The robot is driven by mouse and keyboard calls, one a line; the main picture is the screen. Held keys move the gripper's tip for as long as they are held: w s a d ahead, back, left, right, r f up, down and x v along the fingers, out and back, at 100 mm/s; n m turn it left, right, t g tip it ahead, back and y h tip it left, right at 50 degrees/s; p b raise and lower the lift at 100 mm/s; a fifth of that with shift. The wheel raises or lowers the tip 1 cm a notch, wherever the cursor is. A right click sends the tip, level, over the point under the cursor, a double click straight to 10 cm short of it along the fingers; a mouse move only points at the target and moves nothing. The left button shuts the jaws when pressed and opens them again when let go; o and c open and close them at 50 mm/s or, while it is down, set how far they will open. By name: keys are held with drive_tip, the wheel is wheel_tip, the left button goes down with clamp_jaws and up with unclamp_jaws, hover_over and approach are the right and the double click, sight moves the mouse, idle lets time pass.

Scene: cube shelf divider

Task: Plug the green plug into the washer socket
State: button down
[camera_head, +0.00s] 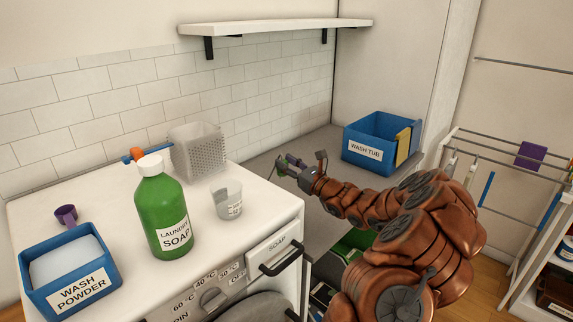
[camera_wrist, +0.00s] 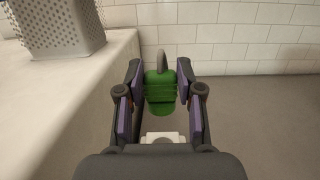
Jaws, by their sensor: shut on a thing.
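My gripper (camera_head: 289,163) is over the grey surface to the right of the white washer (camera_head: 285,218). In the wrist view my gripper (camera_wrist: 161,105) is shut on the green plug (camera_wrist: 160,88), which sits between its purple-padded fingers. A grey loop, which may be its cord or handle, rises from the plug's far end. A small white piece (camera_wrist: 162,137) shows between the fingers nearer the palm; I cannot tell what it is. The plug is too small to make out clearly in the head view. I cannot make out the washer socket in either view.
A green soap bottle (camera_head: 160,210), a clear cup (camera_head: 228,199), a perforated grey basket (camera_head: 197,150) and a blue wash powder box (camera_head: 68,287) stand on the washer. A blue wash tub (camera_head: 365,152) stands right of my gripper. A tiled wall (camera_head: 240,95) is behind.

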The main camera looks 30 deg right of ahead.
drive_tip(key=shift+f+b, duration=1.3)
drive_tip(key=shift+f, duration=1.45)
drive_tip(key=shift+f+b, duration=1.1)
drive_tip(key=shift+f, duration=0.9)
drive_tip(key=c, duration=0.7)
unclamp_jaws()
drive_tip(key=shift+v, duration=2.5)
drive_tip(key=shift+s, duration=0.1)
drive_tip(key=v, duration=1.1)
drive_tip(key=shift+s+d+f, duration=0.1)
drive_tip(key=shift+s, duration=0.25)
